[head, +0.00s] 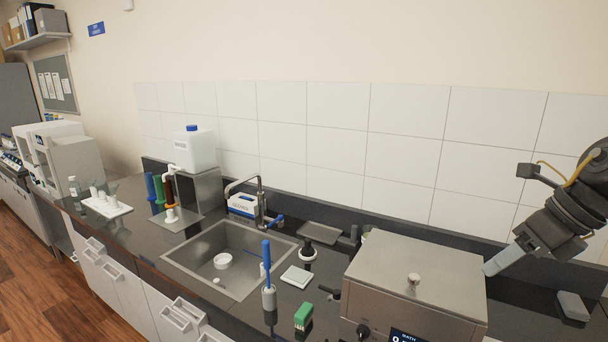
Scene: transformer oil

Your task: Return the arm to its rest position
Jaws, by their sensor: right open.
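My right gripper (498,264) comes in from the right edge on a dark arm. Its pale fingers point down and left, at the right rear edge of the steel bath (415,262). It looks empty, and I cannot tell whether the fingertips touch the bath. The bath has a closed lid with a small knob on top and a display at its front. My left arm and gripper are not in view.
A sink (178,262) with a faucet (261,200) is left of the bath. A blue-handled brush (267,265), a green block (303,316) and a white dish (297,276) stand between them. A grey block (573,306) lies right of the bath. The tiled wall is behind.

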